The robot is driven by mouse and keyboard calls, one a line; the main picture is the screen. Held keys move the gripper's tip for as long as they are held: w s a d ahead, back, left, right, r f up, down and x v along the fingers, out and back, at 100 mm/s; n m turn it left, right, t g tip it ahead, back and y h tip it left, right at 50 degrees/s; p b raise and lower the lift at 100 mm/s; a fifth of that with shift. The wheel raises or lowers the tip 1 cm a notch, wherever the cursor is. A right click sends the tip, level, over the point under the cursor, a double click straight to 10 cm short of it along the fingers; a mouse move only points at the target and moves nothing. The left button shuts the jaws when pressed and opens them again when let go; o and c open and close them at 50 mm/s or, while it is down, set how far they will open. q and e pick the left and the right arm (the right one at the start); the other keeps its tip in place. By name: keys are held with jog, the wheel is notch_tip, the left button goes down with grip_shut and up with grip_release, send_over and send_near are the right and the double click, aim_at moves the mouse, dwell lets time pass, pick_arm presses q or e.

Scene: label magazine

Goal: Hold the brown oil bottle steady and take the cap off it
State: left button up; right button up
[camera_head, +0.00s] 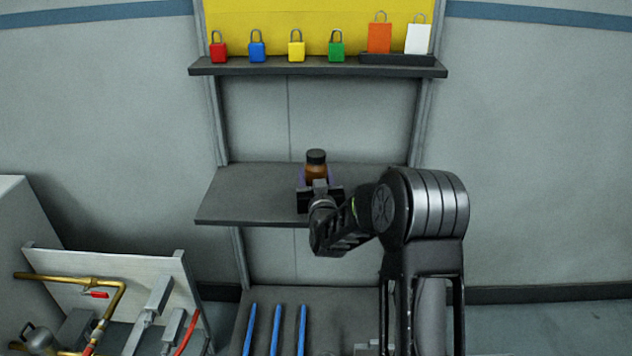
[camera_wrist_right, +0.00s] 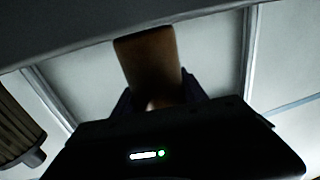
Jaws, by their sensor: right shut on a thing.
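The brown oil bottle (camera_head: 316,170) stands upright at the middle shelf in the head view, with its black cap (camera_head: 316,156) on top. My right gripper (camera_head: 317,184) is at the bottle's near side, shut on it, with a finger on each side. In the right wrist view the brown bottle body (camera_wrist_right: 148,65) rises between the dark fingers of the right gripper (camera_wrist_right: 156,98). The cap cannot be made out there. The head view does not show clearly whether the bottle's base touches the shelf. My left gripper is in neither view.
The middle shelf (camera_head: 245,195) is otherwise clear. Above it, the upper shelf (camera_head: 270,69) holds several coloured padlocks and a dark tray (camera_head: 397,59) with orange and white tags. Below lie blue rods (camera_head: 276,330). A pipe panel (camera_head: 60,262) stands at lower left.

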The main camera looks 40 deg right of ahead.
grip_shut()
jog(key=shift+r, duration=0.1)
notch_tip(320, 180, up, 10)
jog(key=shift+p, duration=0.65)
dwell(0.4)
jog(key=shift+o, duration=1.6)
grip_release()
grip_shut()
